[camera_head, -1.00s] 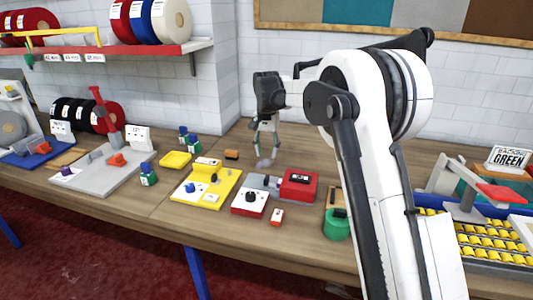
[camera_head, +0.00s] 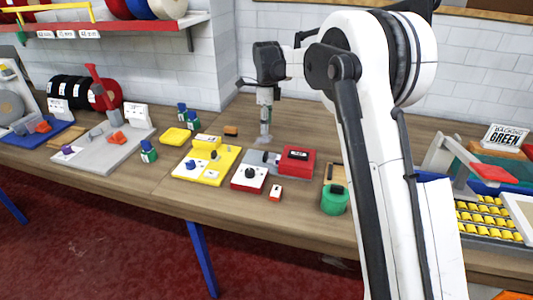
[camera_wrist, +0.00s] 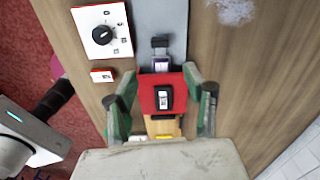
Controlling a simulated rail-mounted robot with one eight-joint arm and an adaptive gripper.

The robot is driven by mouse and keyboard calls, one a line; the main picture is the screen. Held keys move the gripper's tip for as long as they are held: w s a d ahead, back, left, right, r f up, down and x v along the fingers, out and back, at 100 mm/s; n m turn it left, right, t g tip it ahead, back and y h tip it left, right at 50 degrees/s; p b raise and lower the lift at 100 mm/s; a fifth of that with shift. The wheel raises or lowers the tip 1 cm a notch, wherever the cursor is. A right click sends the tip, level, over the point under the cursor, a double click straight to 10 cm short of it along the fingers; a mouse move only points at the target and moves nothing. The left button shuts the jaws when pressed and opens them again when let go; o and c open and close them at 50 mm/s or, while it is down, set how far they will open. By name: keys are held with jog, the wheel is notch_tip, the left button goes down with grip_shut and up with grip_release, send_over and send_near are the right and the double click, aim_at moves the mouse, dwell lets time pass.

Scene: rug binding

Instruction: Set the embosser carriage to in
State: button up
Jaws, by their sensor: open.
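The embosser seems to be the low unit with a grey plate (camera_head: 262,158), a red block (camera_head: 297,161) bearing a black-framed window, and a white-faced red box with a black knob (camera_head: 249,178). The wrist view shows the red block (camera_wrist: 147,97), the grey plate (camera_wrist: 160,18) and the knob (camera_wrist: 103,35). A small dark and pale piece (camera_wrist: 161,62) sits at the block's edge on the plate; I cannot tell if it is the carriage. My gripper (camera_head: 265,140) points down behind the unit, open and empty. In the wrist view its fingers (camera_wrist: 163,100) appear either side of the red block; contact is unclear.
A small red-and-white block (camera_head: 275,192) lies in front of the unit. A yellow fixture (camera_head: 207,165) stands to its left and a green cylinder (camera_head: 334,201) to its right. The brick wall (camera_head: 460,85) is close behind. Bare bench lies behind the unit.

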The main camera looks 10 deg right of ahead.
aim_at(266, 154)
jog(key=shift+m, duration=0.5)
notch_tip(266, 154, down, 14)
jog(key=shift+r+p, duration=0.15)
jog(key=shift+p, duration=0.2)
jog(key=shift+c, duration=0.3)
grip_shut()
